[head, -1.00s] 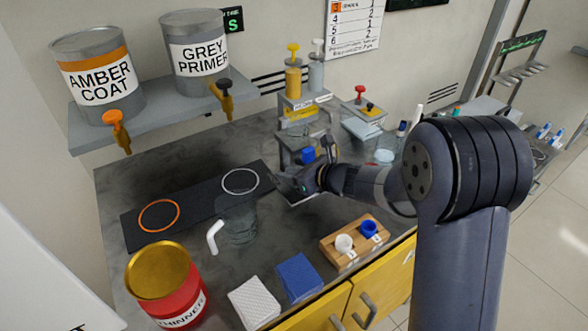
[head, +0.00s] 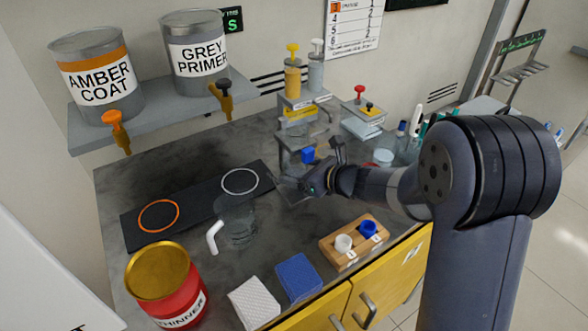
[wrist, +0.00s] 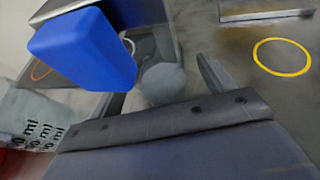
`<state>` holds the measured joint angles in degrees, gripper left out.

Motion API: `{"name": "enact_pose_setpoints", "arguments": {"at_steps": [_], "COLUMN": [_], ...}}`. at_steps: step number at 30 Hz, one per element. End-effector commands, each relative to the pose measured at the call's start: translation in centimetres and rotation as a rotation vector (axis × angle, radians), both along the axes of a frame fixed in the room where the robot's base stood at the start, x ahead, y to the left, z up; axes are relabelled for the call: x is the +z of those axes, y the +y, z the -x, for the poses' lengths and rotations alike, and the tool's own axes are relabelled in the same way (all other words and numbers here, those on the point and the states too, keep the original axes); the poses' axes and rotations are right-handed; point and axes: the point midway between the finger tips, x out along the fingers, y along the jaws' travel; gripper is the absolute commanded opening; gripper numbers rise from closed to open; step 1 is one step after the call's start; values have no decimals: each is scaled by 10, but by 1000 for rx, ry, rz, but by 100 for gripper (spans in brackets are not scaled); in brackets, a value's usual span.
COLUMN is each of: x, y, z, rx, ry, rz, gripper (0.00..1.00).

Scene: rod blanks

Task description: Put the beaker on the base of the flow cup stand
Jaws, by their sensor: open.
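The flow cup stand (head: 284,160) is a grey frame at mid bench with a blue part (head: 308,155) on it; the blue part also looms large in the wrist view (wrist: 85,48). Its flat base (head: 290,190) is partly hidden by my gripper. A clear grey round vessel (wrist: 160,82), apparently the beaker, shows between and beyond my fingers in the wrist view, seemingly on the base; it is hard to make out in the head view. My gripper (head: 318,172) is open beside the stand, fingers either side of the vessel's outline. I cannot tell whether they touch it.
A clear jug with a white handle (head: 212,236) stands left of the stand, by a dark mat (head: 200,203) with two rings. A red thinner can (head: 180,300), white and blue pads, and a wooden cup holder (head: 340,262) are in front. Dispensers (head: 292,75) stand behind.

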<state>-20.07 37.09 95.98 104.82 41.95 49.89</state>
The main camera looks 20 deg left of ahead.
Motion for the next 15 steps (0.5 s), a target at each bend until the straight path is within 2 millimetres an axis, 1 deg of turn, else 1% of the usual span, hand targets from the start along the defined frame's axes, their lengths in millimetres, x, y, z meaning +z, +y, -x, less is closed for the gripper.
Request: {"name": "enact_pose_setpoints", "arguments": {"at_steps": [1,6,12,15], "x": [6,21,32,35], "y": [-12,-43,-69,-75], "z": [4,19,32,36], "rx": [-4,-5,-3,-1], "ry": [-2,-1,-1,0], "rz": [0,0,0,0], "gripper": [78,78,78,78]}}
